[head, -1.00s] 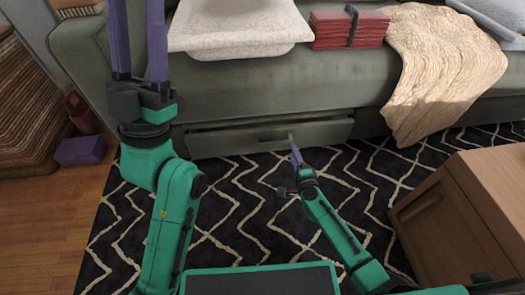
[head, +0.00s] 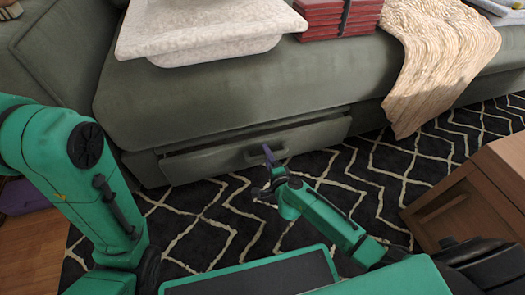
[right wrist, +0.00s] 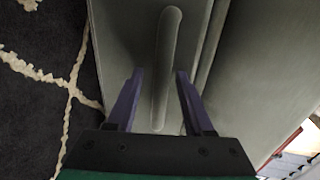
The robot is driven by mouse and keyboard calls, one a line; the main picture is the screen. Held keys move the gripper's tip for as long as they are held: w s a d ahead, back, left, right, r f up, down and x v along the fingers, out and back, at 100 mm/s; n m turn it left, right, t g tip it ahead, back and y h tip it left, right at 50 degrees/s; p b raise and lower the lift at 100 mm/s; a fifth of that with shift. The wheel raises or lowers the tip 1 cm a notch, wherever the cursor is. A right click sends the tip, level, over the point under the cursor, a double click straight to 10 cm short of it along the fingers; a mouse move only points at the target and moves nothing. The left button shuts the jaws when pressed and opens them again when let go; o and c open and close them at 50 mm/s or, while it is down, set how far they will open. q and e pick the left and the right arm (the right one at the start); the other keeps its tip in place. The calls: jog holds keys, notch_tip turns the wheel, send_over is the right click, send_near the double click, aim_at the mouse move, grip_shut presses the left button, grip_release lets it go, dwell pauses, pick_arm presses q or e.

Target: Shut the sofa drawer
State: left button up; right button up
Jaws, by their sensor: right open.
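The sofa drawer (head: 215,158) is a grey-green panel low in the sofa base, standing slightly out, with a dark gap along its top edge. Its bar handle (head: 268,151) is at the middle of the front. My right gripper (head: 268,158) is at the handle in the head view. In the right wrist view its purple fingers (right wrist: 159,85) are open, one on each side of the handle (right wrist: 167,60); I cannot tell whether they touch it. My left arm comes in from the left; its gripper is out of view.
A wooden cabinet (head: 475,205) stands at the right. Patterned rug (head: 205,215) is clear before the drawer.

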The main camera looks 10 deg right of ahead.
jog(key=shift+r, duration=0.1)
grip_shut()
dwell(1.3)
